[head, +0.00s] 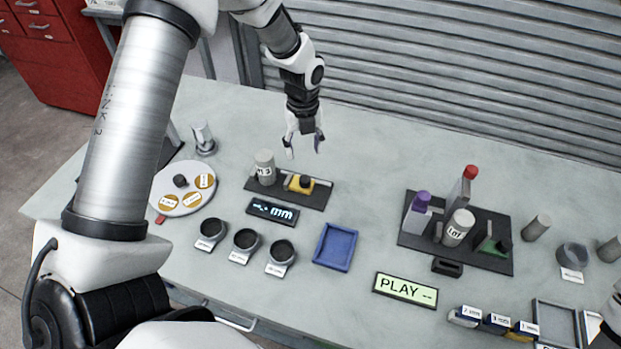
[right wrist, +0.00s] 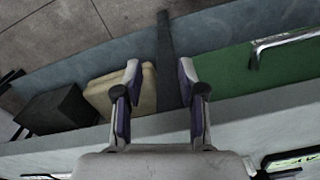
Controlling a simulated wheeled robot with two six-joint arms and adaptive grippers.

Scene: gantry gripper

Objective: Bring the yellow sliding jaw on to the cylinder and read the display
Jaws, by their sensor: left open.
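The yellow sliding jaw (head: 299,184) with a dark knob sits on a dark base plate (head: 312,199) in the head view. The grey cylinder (head: 265,167) stands upright at the left of the same plate, with the jaw to its right. I cannot tell whether the two touch. A small display (head: 273,212) with "mm" in light letters lies just in front; its digits are too small to read. My left gripper (head: 304,147) is open and empty, above and behind the jaw, pointing down. My right gripper (right wrist: 160,95) is open and empty in the right wrist view.
A round white tray (head: 166,202) with labelled discs lies left. Several dark cups (head: 246,242) and a blue tray (head: 335,246) stand in front. The table behind the yellow jaw is clear.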

